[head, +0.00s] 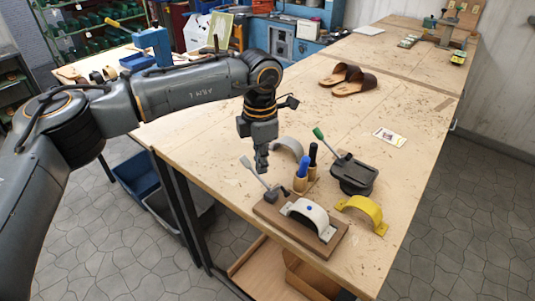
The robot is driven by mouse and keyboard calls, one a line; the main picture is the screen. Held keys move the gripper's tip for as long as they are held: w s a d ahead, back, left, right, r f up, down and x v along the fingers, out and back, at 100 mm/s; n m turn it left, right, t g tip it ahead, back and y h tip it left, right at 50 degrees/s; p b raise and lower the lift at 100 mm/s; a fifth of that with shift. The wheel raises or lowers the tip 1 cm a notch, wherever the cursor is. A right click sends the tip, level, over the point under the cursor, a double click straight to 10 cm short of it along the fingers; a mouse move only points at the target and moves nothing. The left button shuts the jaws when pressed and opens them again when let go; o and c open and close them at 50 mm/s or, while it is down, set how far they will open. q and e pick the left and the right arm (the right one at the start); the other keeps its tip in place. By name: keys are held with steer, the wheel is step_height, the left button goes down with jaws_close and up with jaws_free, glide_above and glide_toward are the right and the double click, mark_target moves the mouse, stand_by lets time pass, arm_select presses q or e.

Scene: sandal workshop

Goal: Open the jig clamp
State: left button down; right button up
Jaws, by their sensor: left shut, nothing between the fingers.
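A wooden jig board (266,212) lies near the front edge of the workbench. A white arched strap (312,214) with a blue dot sits on it. A clamp lever (258,176) with a pale grey knob rises from a dark pivot at the board's left end, tilted up to the left. My left gripper (262,168) points down above the board, just right of the lever's upper part. Its fingers are shut and empty; I cannot tell whether they touch the lever. My right gripper is out of view.
A dark device (353,176) with a green-handled lever stands behind the jig. A yellow arch (364,213), a grey arch (288,146) and blue and black handled tools (301,178) crowd nearby. Brown sandals (348,80) and a card (390,137) lie farther back. The bench's middle is mostly clear.

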arm_select(q)
step_height(320, 180, up, 8)
steer(key=d+p, duration=0.1)
steer(key=p, duration=0.2)
steer(key=shift+s+f, duration=0.25)
steer(key=shift+s, duration=0.1)
